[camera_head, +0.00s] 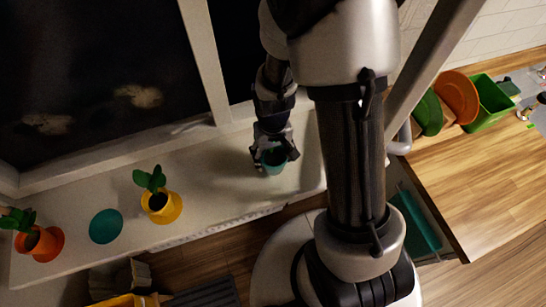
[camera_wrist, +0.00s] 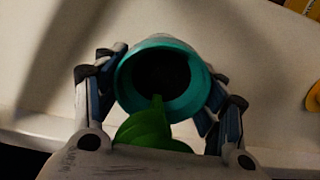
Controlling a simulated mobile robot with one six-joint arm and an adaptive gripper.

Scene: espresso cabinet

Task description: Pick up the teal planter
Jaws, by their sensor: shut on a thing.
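The teal planter (camera_head: 273,160) is at the right part of the white window sill, between the fingers of my gripper (camera_head: 274,152). In the wrist view the teal planter (camera_wrist: 165,78) has a thick teal rim and a dark inside, with a green leaf in front of its lower edge. The fingers of my gripper (camera_wrist: 163,90) press on its left and right sides. I cannot tell whether its base touches the sill. A flat teal disc (camera_head: 106,226) lies on the sill further left.
On the sill (camera_head: 215,180) stand a yellow planter (camera_head: 162,206) and an orange planter (camera_head: 40,244), each with a green plant. The sill is clear between the yellow planter and my gripper. A wooden counter (camera_head: 485,185) at right holds a green bin (camera_head: 490,103) and an orange dish (camera_head: 458,96).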

